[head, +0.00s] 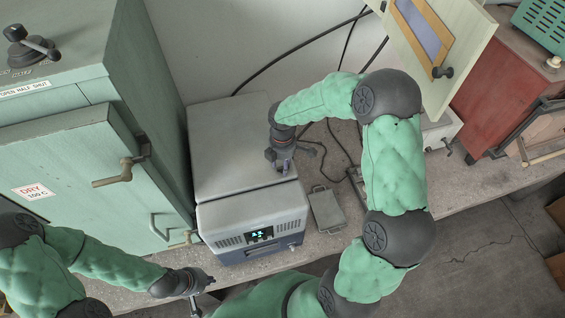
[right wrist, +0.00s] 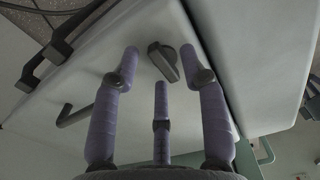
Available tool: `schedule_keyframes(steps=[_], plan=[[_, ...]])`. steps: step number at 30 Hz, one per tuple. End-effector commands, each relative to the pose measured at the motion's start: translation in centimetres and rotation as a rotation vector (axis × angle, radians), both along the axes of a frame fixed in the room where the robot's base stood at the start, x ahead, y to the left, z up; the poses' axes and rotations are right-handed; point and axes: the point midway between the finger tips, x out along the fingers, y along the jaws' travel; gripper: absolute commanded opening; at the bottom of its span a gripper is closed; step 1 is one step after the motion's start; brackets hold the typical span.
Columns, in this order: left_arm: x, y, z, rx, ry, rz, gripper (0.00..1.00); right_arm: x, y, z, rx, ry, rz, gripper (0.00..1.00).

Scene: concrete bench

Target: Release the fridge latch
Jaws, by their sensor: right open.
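The fridge appears to be the grey box (head: 228,140) with a lit display on its front, standing on the bench. My right gripper (head: 281,160) is over the right part of its lid. In the right wrist view my right gripper (right wrist: 160,66) is open, its three purple fingers spread. A dark latch-like knob (right wrist: 163,62) shows between the fingertips on a pale surface; I cannot tell whether any finger touches it. In the head view the gripper hides the latch area. My left gripper (head: 199,291) is low at the bench's front edge, away from the box; its fingers are too small to judge.
A green oven cabinet (head: 90,175) with a brass handle (head: 120,173) stands close on the left. A small grey case (head: 326,209) lies right of the box. An open pale door panel (head: 455,35) and a red cabinet (head: 490,85) are at the right. Cables run behind.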

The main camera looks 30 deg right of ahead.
Motion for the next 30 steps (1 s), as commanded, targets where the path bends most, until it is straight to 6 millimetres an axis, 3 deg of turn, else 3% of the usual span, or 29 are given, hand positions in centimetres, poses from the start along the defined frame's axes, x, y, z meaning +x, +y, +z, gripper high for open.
schedule_keyframes(steps=[4,5,9,20,30], plan=[[0.0,0.0,0.0,0.0,0.0,0.0,0.0,0.0,0.0,0.0,0.0,0.0,0.0,0.44],[0.0,0.0,0.0,0.0,0.0,0.0,0.0,0.0,0.0,0.0,0.0,0.0,0.0,0.38],[0.0,0.0,0.0,0.0,0.0,0.0,0.0,0.0,0.0,0.0,0.0,0.0,0.0,0.0],[0.0,0.0,-0.3,0.0,0.0,0.0,0.0,0.0,0.0,0.0,0.0,0.0,-0.024,0.0],[0.0,0.0,-2.1,0.0,0.0,0.0,0.0,0.0,-0.1,-0.2,0.001,-0.001,-0.218,0.0]])
